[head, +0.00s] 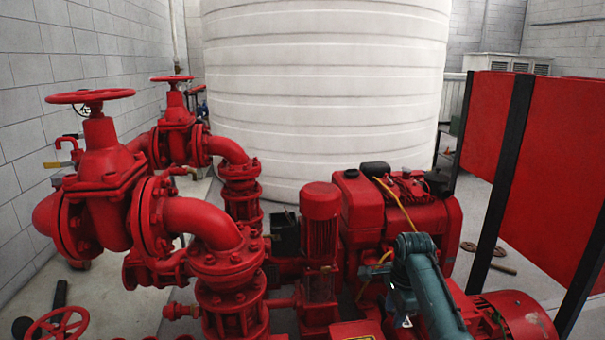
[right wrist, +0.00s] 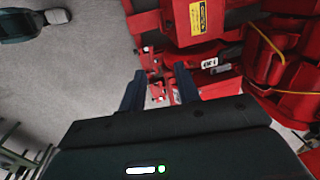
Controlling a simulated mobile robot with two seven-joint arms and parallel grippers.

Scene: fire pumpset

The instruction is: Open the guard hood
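The red pump set fills the lower middle of the head view. I cannot tell for certain which red cover is the guard hood. In the right wrist view, a red cover with a yellow label (right wrist: 203,40) is beyond the fingers. My right gripper (right wrist: 160,88) has its two dark fingers apart, with nothing clearly between them. It points toward red parts; contact cannot be told. In the head view its fingertips are not clear. My left gripper is not in view.
A red engine (head: 405,210) stands behind my right arm. Red pipes and valves (head: 105,165) crowd the left. Red panels on black posts (head: 503,180) rise at the right. A large white tank (head: 325,90) stands behind. Grey floor (right wrist: 70,80) is clear left of the fingers.

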